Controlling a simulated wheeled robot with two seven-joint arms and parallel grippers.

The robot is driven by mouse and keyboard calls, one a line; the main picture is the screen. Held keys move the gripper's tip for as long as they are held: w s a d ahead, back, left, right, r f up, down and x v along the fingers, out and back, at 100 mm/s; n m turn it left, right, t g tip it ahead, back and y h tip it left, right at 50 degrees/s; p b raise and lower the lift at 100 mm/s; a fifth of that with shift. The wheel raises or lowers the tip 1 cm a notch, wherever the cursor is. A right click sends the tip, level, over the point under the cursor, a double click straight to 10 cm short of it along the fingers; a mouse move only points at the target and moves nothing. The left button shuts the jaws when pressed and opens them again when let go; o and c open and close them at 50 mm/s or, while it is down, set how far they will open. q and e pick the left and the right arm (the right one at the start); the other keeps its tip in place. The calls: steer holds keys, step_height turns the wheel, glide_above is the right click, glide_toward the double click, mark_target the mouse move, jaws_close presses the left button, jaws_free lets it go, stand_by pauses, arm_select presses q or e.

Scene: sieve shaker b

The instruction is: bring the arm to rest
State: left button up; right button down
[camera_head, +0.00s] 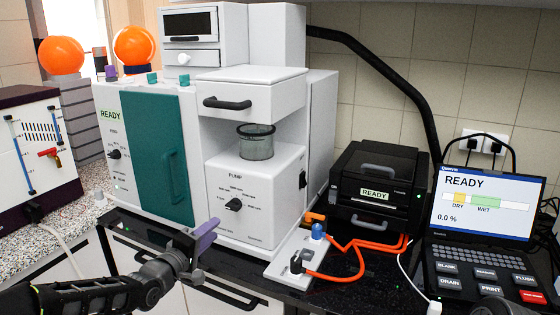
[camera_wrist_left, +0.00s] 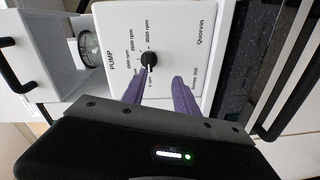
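My left gripper (camera_head: 203,237) is in front of the white machine with the teal door (camera_head: 156,150), low and near the counter's front edge. In the left wrist view its two purple fingers (camera_wrist_left: 160,88) stand apart with nothing between them. They point at the white pump panel (camera_wrist_left: 185,40), whose black knob (camera_wrist_left: 149,59) lies ahead of the gap. The fingertips look short of the panel; no contact is visible. My right gripper does not show.
A clear cup (camera_head: 256,141) stands on the pump unit (camera_head: 255,195). Right of it are a white socket strip (camera_head: 292,257) with orange cables, a black box (camera_head: 378,185) reading READY and a laptop-like console (camera_head: 487,215). Orange spheres (camera_head: 61,55) stand back left.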

arm_select(q)
steer(key=s+d+f+m+g, duration=0.25)
steer(key=s+f, duration=0.25)
steer(key=f, duration=0.4)
steer(key=s+d+f+m+g+y, duration=0.1)
steer(key=s+d+f+g, duration=0.3)
steer(key=f, duration=0.6)
steer(key=s+d+f+m+g, duration=0.1)
steer(key=s+d+f+m, duration=0.1)
steer(key=s+f, duration=0.6)
steer(key=s+d+f+m+g, duration=0.1)
steer(key=s+f, duration=0.3)
steer(key=s, duration=0.4)
steer(key=s+d+f+m+g, duration=0.1)
steer(key=s+d+f+g, duration=0.3)
steer(key=s, duration=0.5)
steer(key=s+d+f+m+g, duration=0.2)
steer(key=s+f, duration=0.4)
steer(key=s, duration=0.3)
steer(key=shift+d+g+y, duration=0.25)
steer(key=shift+g+y, duration=0.15)
steer(key=shift+g, duration=0.25)
steer(key=shift+f, duration=0.1)
